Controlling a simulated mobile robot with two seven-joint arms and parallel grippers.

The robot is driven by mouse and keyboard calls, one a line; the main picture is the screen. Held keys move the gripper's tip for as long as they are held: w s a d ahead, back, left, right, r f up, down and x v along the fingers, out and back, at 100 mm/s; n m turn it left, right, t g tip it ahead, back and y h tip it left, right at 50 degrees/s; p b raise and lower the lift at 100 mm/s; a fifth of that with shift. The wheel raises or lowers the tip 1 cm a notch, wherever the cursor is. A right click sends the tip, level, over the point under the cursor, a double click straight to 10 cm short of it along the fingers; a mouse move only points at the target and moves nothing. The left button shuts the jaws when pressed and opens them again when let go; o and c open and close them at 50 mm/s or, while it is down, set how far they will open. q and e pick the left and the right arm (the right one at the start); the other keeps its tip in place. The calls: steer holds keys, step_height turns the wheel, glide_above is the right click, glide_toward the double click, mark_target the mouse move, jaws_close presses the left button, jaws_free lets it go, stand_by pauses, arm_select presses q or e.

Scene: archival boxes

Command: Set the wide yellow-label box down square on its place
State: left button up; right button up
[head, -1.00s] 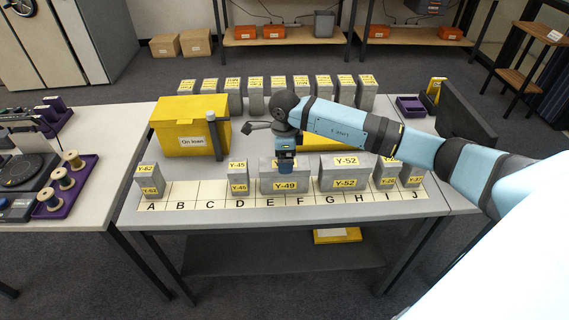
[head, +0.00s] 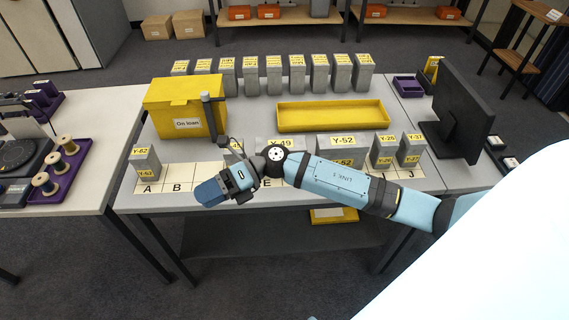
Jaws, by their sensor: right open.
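Two wide grey boxes with yellow labels stand upright on the lettered strip (head: 178,176). One is the Y-49 box (head: 279,142), whose lower front is hidden behind my right arm. The other is the Y-52 box (head: 343,141) to its right, partly covered by the arm. Around E, F, G and H the arm hides the strip, so I cannot tell how squarely the boxes sit there. My right gripper (head: 209,192) is open and empty, in front of the strip near C and D, left of the Y-49 box and apart from it. My left gripper is not in view.
Narrow boxes stand on the strip: Y-62 (head: 145,162) at A, Y-45 (head: 234,145) mostly hidden, and a pair at the right end. A yellow On loan box (head: 186,108), an empty yellow tray (head: 333,116), several grey boxes and a monitor (head: 465,105) stand behind.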

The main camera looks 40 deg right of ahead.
steer(key=s+d+f+n+t+h, duration=0.4)
steer(key=s+f+n+h, duration=0.2)
steer(key=n, duration=1.1)
steer(key=s+d+f+n+t+h, duration=0.4)
steer(key=s+f+n+h, duration=0.3)
steer(key=s+f+n, duration=0.3)
step_height(320, 180, down, 4)
steer(key=n+t, duration=0.1)
steer(key=n, duration=0.6)
steer(key=shift+h, duration=0.3)
